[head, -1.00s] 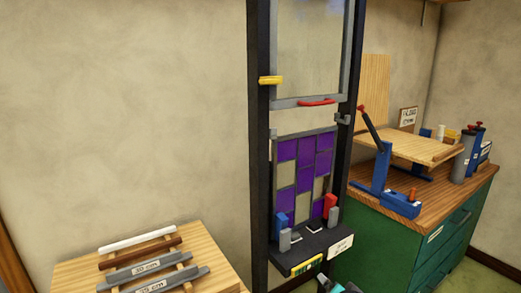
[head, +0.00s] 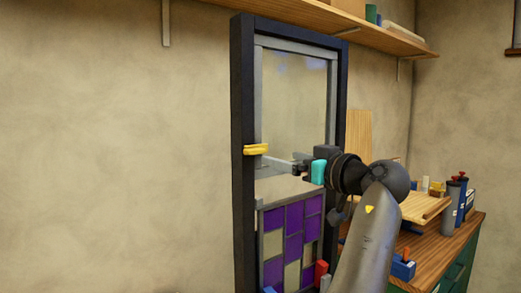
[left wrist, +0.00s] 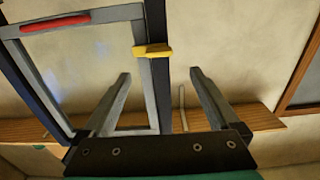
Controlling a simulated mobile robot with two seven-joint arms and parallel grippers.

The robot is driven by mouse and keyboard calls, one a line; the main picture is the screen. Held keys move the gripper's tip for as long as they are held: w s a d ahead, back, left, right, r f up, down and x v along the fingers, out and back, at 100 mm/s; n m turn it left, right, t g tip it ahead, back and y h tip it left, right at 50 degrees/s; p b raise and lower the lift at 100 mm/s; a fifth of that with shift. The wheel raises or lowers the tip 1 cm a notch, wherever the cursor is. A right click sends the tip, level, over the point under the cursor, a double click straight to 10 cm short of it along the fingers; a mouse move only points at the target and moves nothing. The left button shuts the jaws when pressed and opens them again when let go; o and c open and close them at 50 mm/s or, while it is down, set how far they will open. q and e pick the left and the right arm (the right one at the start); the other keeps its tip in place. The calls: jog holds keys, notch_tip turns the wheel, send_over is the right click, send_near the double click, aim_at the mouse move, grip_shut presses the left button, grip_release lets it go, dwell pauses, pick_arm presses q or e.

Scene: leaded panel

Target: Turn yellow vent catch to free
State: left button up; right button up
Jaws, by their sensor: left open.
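The yellow vent catch (head: 256,149) lies about level on the dark left post (head: 243,185) of the frame, reaching over the edge of the grey vent sash (head: 259,85). It also shows in the left wrist view (left wrist: 152,51), where the scene is upside down. My left gripper (left wrist: 160,74) is open, its two fingers apart with nothing between them. In the head view, the left gripper (head: 285,166) is just right of the catch and slightly below it, apart from it as far as I can tell. My right gripper is not in view.
The sash's red handle (left wrist: 55,23) shows in the left wrist view; the gripper area hides it in the head view. A purple and clear leaded panel (head: 295,232) stands below. A wooden shelf (head: 310,18) runs above the frame.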

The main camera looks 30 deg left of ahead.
aim_at(258, 152)
pick_arm(q)
jog(key=p+x, duration=0.2)
jog(key=x, duration=0.7)
jog(key=shift+w, duration=0.1)
jog(key=shift+w+a, duration=0.15)
jog(key=shift+a, duration=0.2)
jog(key=shift+c, duration=0.2)
jog(key=c, duration=1.3)
